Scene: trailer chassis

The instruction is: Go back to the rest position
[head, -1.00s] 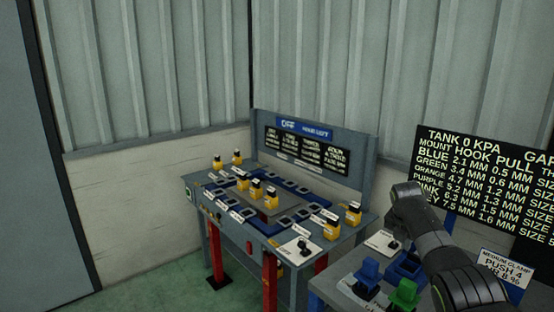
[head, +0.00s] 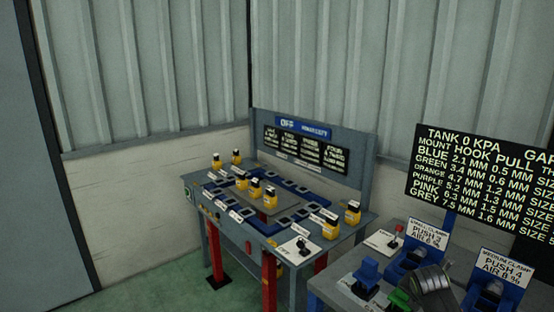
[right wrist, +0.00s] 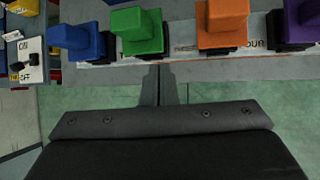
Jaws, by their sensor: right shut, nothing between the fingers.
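My right gripper (right wrist: 160,78) shows in the right wrist view with its narrow fingers together and nothing between them. It is above the green floor, near the edge of a bench with coloured blocks, and its tips point towards the green block (right wrist: 137,30). I cannot tell whether they touch the bench edge. In the head view a dark part of my right arm (head: 432,289) shows low at the right, in front of the clamp bench; the gripper itself is not visible there. My left gripper is in neither view.
A blue block (right wrist: 77,40), an orange block (right wrist: 222,22) and a purple block (right wrist: 303,22) line the bench. An on/off switch (right wrist: 24,63) is at left. A workstation (head: 289,217) with yellow parts stands mid-view. Clamp signs (head: 427,233) and a black board (head: 478,180) are at right.

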